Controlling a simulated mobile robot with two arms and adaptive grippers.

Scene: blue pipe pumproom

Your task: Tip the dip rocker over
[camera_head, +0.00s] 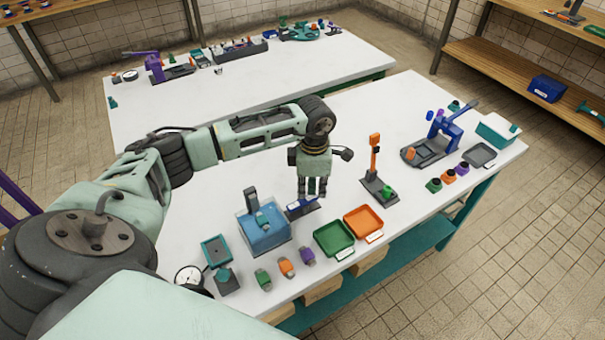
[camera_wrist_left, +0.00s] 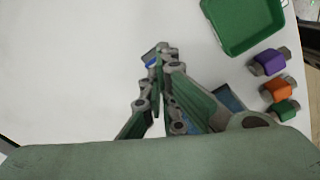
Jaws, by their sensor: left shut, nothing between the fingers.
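The dip rocker, a small blue and white rocker on a dark base (camera_head: 297,209), sits on the white table right of the blue tank (camera_head: 264,238). My left gripper (camera_head: 313,194) points down just above it and hides part of it. In the left wrist view, the rocker (camera_wrist_left: 152,63) shows at the fingertips (camera_wrist_left: 160,55); I cannot tell whether they touch it. The left fingers are shut with nothing between them. A small teal-grey piece (camera_head: 263,221) is at the tank's holder. My right gripper is not in view.
A green tray (camera_head: 333,238) and an orange tray (camera_head: 363,222) lie to the right. Purple (camera_head: 307,256), orange (camera_head: 286,267) and green (camera_head: 263,279) pieces lie in front. An orange-topped stand (camera_head: 375,158) rises further right.

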